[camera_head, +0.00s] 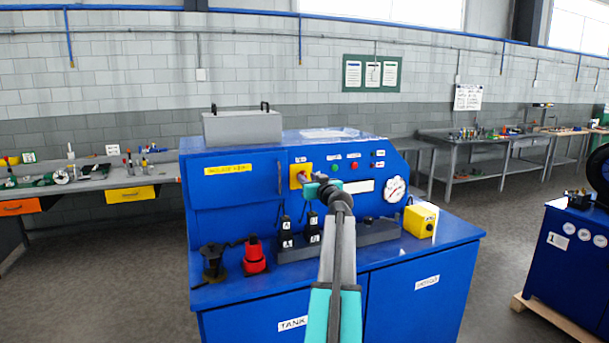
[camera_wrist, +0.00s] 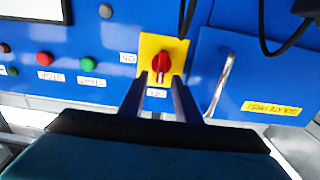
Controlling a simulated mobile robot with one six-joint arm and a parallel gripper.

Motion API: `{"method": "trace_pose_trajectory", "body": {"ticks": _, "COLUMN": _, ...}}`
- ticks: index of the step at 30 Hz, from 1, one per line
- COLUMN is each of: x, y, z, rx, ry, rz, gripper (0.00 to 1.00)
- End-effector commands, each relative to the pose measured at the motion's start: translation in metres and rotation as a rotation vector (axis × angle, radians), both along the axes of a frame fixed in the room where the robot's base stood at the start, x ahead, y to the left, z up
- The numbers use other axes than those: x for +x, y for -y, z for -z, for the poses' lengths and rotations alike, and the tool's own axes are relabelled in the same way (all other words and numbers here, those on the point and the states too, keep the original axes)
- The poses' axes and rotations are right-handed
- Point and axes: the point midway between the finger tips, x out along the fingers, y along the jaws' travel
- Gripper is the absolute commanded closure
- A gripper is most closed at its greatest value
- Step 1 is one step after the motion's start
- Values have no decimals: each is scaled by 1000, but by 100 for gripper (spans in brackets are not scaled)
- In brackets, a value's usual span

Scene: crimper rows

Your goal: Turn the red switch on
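The red switch (camera_wrist: 162,63) is a rotary knob on a yellow square plate (camera_wrist: 148,47) on the blue machine's front panel. The wrist view shows the panel upside down. The knob's grip points toward the small label at the plate's lower edge in that view; another label lies left of the plate. My gripper (camera_wrist: 158,82) is open, its two dark fingers apart on either side of the knob's lower end. I cannot tell whether they touch it. In the head view the yellow plate (camera_head: 295,169) is partly hidden behind my gripper (camera_head: 309,184).
A green button (camera_wrist: 88,64), a red button (camera_wrist: 44,59) and a metal door handle (camera_wrist: 219,83) flank the switch. Dark cables hang nearby. Below the panel in the head view are black connectors (camera_head: 285,234), a red part (camera_head: 254,257) and a yellow box (camera_head: 420,219).

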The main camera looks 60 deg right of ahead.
Motion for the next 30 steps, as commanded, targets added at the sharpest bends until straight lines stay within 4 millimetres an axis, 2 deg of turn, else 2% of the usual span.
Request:
{"method": "trace_pose_trajectory", "body": {"ticks": 9, "x": 22, "y": 15, "z": -1, "rx": 1, "ry": 1, "rz": -2, "gripper": 70}}
{"method": "trace_pose_trajectory", "body": {"ticks": 21, "x": 25, "y": 16, "z": 0, "rx": 0, "ry": 0, "rz": -2, "gripper": 70}}
{"method": "trace_pose_trajectory", "body": {"ticks": 27, "x": 25, "y": 16, "z": 0, "rx": 0, "ry": 0, "rz": -2, "gripper": 100}}
{"method": "trace_pose_trajectory", "body": {"ticks": 30, "x": 26, "y": 12, "z": 0, "rx": 1, "ry": 1, "rz": -4, "gripper": 100}}
